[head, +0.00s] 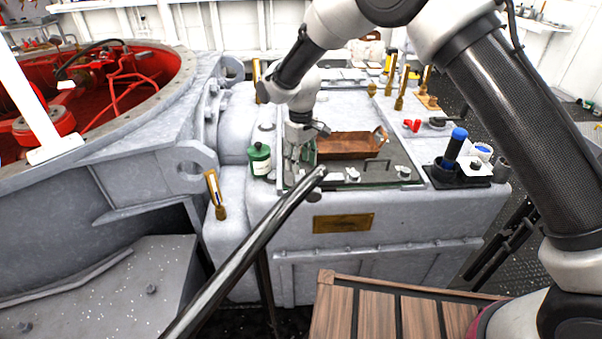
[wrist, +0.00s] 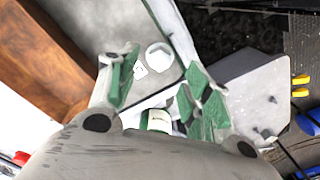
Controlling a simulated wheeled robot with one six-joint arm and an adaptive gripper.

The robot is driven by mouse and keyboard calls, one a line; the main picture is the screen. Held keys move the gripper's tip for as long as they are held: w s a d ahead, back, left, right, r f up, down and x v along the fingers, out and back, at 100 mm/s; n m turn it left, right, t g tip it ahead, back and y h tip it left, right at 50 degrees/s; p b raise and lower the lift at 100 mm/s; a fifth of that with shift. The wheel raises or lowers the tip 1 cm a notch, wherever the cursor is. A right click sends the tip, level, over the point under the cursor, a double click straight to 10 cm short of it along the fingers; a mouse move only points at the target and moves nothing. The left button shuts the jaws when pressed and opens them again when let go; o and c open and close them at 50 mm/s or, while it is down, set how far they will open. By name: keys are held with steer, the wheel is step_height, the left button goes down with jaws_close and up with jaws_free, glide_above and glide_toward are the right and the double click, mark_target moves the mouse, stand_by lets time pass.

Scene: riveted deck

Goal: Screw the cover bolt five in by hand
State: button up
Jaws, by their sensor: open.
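My gripper (head: 298,165) points down over the left end of the grey machine block's top, close to the green bottle (head: 260,158). In the wrist view my gripper (wrist: 158,75) has its two green-padded fingers apart, with nothing clearly held between them. Small silvery bolt-like pieces (head: 352,174) sit along the front of the dark tray area, to the right of my gripper. I cannot tell which of them, if any, is cover bolt five. A round white piece (wrist: 158,57) lies beyond the fingertips on a grey surface.
A rusty-brown open box (head: 350,145) stands right of my gripper; its brown wall shows in the wrist view (wrist: 45,55). A dark holder with a blue-topped tool (head: 457,145) is at the right. Upright brass posts (head: 402,90) stand behind. A dark rail (head: 250,245) crosses in front.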

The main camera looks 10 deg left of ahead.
step_height(320, 180, down, 5)
steer(key=shift+r, duration=0.1)
steer(key=c, duration=1)
steer(key=m, duration=0.5)
steer(key=shift+m, duration=0.3)
steer(key=shift+c, duration=0.2)
